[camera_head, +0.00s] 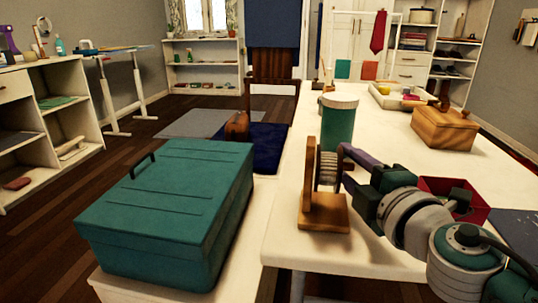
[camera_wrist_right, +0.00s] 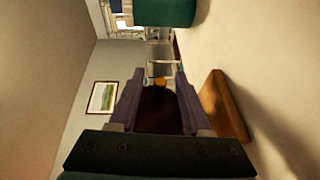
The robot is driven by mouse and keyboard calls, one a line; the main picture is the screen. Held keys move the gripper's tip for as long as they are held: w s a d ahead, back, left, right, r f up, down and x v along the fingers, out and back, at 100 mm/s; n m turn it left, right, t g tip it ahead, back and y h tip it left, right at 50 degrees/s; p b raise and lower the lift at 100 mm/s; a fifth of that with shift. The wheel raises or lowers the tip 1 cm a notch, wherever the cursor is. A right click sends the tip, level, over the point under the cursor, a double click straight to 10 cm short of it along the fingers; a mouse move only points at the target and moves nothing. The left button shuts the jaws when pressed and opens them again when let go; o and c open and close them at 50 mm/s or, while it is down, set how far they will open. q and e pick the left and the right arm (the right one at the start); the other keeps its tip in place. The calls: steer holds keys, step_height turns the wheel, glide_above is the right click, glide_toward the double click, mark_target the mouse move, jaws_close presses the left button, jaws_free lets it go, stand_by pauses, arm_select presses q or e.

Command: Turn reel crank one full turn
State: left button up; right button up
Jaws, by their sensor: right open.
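The reel stand (camera_head: 322,212), a wooden base with an upright board, stands near the front left edge of the white table. A ribbed spool (camera_head: 325,172) shows beside the board. My right gripper (camera_head: 346,166) is at the right side of the reel, its purple fingers open around the spool's height. In the right wrist view the open fingers (camera_wrist_right: 156,88) straddle a dark brown part (camera_wrist_right: 157,112), with a small orange knob-like spot (camera_wrist_right: 160,82) beyond it. The wooden base (camera_wrist_right: 226,108) lies to the right there. I cannot clearly make out the crank, or whether the fingers touch it. My left gripper is not in view.
A green canister (camera_head: 338,132) with a pale lid stands right behind the reel. A teal case (camera_head: 170,205) sits on a lower white surface at left.

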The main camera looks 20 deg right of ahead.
jaws_close()
stand_by(0.4)
